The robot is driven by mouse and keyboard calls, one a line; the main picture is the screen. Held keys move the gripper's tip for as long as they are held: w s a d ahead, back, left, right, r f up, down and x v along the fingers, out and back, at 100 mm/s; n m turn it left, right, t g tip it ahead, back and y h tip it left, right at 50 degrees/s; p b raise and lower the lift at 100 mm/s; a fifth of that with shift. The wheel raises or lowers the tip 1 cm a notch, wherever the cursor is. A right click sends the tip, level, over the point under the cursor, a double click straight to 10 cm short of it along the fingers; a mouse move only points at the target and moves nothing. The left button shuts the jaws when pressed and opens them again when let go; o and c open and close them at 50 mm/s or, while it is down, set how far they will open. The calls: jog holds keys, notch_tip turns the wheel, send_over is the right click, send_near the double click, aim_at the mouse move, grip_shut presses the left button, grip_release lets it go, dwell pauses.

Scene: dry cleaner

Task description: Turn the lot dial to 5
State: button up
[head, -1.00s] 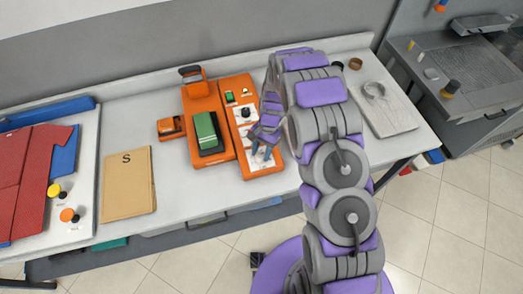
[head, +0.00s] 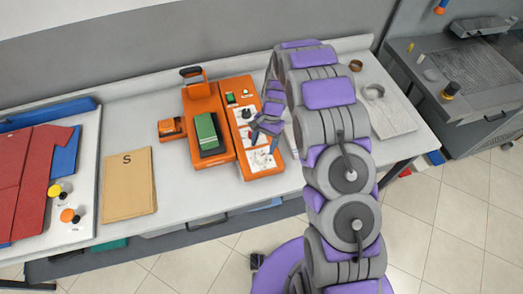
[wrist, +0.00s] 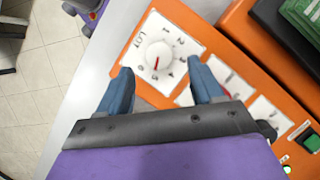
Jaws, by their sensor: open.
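The lot dial (wrist: 157,59) is a round white knob with a red pointer mark, on a white plate with numerals and the word LOT. In the wrist view its red mark points down in the picture, towards small numerals that I cannot read surely. The dial sits on the orange machine (head: 240,150). My gripper (wrist: 163,84) is open and empty. Its blue fingers are spread below the dial in the wrist view, apart from it. In the head view my gripper (head: 265,137) hangs over the machine's right-hand panel, and the dial cannot be made out there.
Other white control plates (wrist: 230,85) and a green button (wrist: 310,137) share the panel. A green block (head: 207,132) sits on the machine. A brown envelope (head: 128,185) and a board with red garments (head: 30,165) lie left; a grey tray (head: 390,115) lies right.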

jog(key=v, duration=1.2)
jog(key=shift+r, duration=0.25)
jog(key=s+d+r+n+t+h+b, duration=0.1)
jog(key=s+d+r+b, duration=0.15)
jog(key=s+r, duration=0.4)
jog(key=s+d+r+n+b, duration=0.2)
jog(key=s+d+r, duration=0.2)
jog(key=s, duration=0.6)
jog(key=s+d+f+n+b, duration=0.1)
jog(key=s+d+b, duration=0.1)
jog(key=s, duration=0.9)
jog(key=s+d+f+n+t+h+b, duration=0.1)
jog(key=s+d+b, duration=0.1)
jog(key=s, duration=0.9)
jog(key=shift+f+n, duration=0.3)
jog(key=shift+n, duration=0.1)
jog(key=shift+w+d, duration=0.1)
jog(key=shift+d, duration=0.05)
